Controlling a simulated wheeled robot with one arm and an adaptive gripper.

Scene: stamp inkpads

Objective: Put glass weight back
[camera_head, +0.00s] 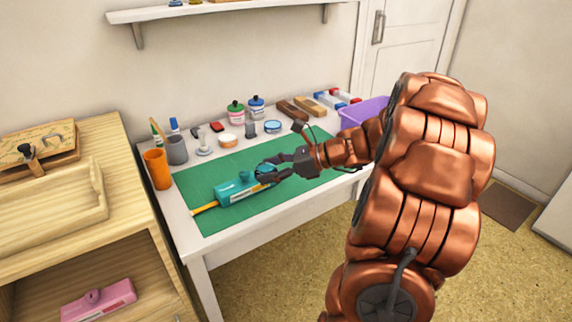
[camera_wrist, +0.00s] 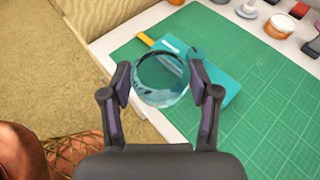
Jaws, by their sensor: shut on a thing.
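The glass weight (camera_wrist: 161,80) is a clear, round, bluish disc held between the two fingers of my gripper (camera_wrist: 165,88) in the wrist view. The glass weight is hard to make out there. The teal block also shows behind the glass in the wrist view (camera_wrist: 219,76). I cannot tell how high the glass is above the mat.
Behind the mat stand an orange cup (camera_head: 157,169), a grey cup (camera_head: 176,150), green-capped (camera_head: 236,112) and blue-capped bottles (camera_head: 256,107), and a round blue-rimmed tin (camera_head: 272,126). A yellow strip (camera_head: 205,207) lies by the teal block. A purple bin (camera_head: 362,111) is at the right. The mat's front right is clear.

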